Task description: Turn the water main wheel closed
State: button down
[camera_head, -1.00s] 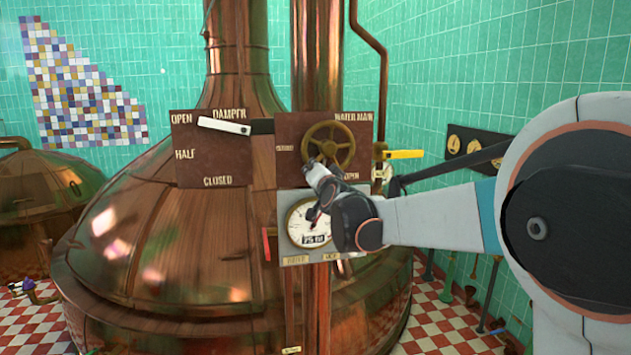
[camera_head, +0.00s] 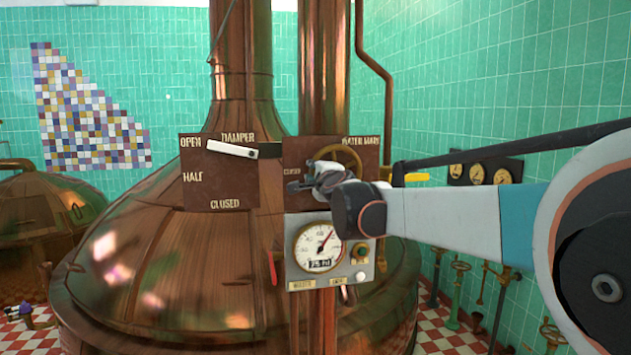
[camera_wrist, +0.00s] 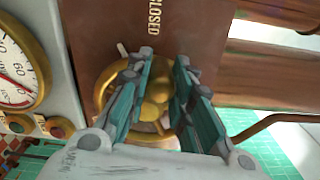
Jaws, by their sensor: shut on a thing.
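The water main wheel (camera_head: 348,154) is a brass handwheel on a brown plate lettered WATER MAIN in the head view. My gripper (camera_head: 312,182) is at its lower left and covers part of it. In the wrist view the wheel (camera_wrist: 104,92) lies behind and between the fingers, with its hub showing. My gripper (camera_wrist: 164,70) has its teal-padded fingers on either side of the hub, shut on the wheel. The exact contact is partly hidden. The word CLOSED (camera_wrist: 154,17) is on the plate above the wheel in the wrist view.
A damper plate (camera_head: 218,185) with a white-handled lever (camera_head: 232,149) is left of the wheel. Below is a gauge box (camera_head: 318,247) with knobs. A yellow handle (camera_head: 416,177) sticks out at right. A big copper kettle (camera_head: 160,255) stands behind.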

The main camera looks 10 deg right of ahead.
aim_at(318, 158)
jog(key=r+m, duration=0.1)
jog(key=m, duration=0.1)
jog(key=shift+d+r+m, duration=0.25)
jog(key=shift+r+m, duration=0.05)
jog(key=shift+r, duration=0.05)
jog(key=shift+d+r+m, duration=0.2)
jog(key=shift+r+m, duration=0.15)
jog(key=shift+m, duration=0.3)
jog(key=shift+d+r+m, duration=0.2)
jog(key=shift+r+m, duration=0.1)
jog(key=shift+m, duration=0.35)
jog(key=c, duration=1.4)
grip_release()
jog(key=shift+d, duration=0.15)
